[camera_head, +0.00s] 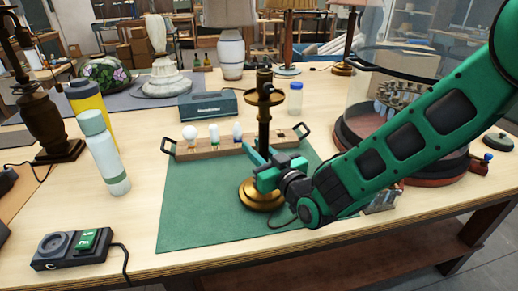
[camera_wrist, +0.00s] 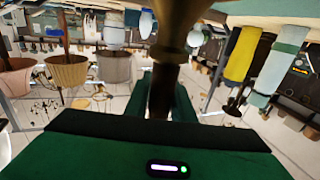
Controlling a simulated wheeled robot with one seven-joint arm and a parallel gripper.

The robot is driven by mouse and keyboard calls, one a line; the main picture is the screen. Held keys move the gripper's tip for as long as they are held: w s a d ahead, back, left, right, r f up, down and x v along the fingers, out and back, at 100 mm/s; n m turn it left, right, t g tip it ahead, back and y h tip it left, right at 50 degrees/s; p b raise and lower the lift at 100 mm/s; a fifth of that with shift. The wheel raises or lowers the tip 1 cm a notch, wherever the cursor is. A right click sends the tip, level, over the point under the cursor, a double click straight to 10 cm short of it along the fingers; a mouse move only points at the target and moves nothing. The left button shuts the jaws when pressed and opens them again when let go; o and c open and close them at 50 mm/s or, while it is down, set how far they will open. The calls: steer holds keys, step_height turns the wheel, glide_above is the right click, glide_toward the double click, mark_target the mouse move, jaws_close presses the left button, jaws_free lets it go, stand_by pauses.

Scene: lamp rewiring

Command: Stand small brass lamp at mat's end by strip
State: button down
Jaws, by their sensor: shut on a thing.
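The small brass lamp (camera_head: 264,118) is upright over the green mat (camera_head: 198,217), with a dark stem, a cup-like top and a round brass base (camera_head: 258,196). I cannot tell whether its base touches the mat. My gripper (camera_head: 262,164) is shut on the lower stem, above the base. A wooden strip (camera_head: 187,152) holding several bulbs lies along the mat's far end, just behind the lamp.
A pale green bottle (camera_head: 104,155) and a yellow bottle (camera_head: 91,108) stand left of the mat. A black device (camera_head: 70,253) with a cable sits front left. A blue-grey box (camera_head: 208,105) and a small jar (camera_head: 295,98) stand behind the strip. A round dark stand (camera_head: 365,135) is at right.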

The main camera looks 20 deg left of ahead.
steer(key=shift+s+a+r, duration=0.1)
steer(key=shift+s+r, duration=0.05)
steer(key=shift+r, duration=2.5)
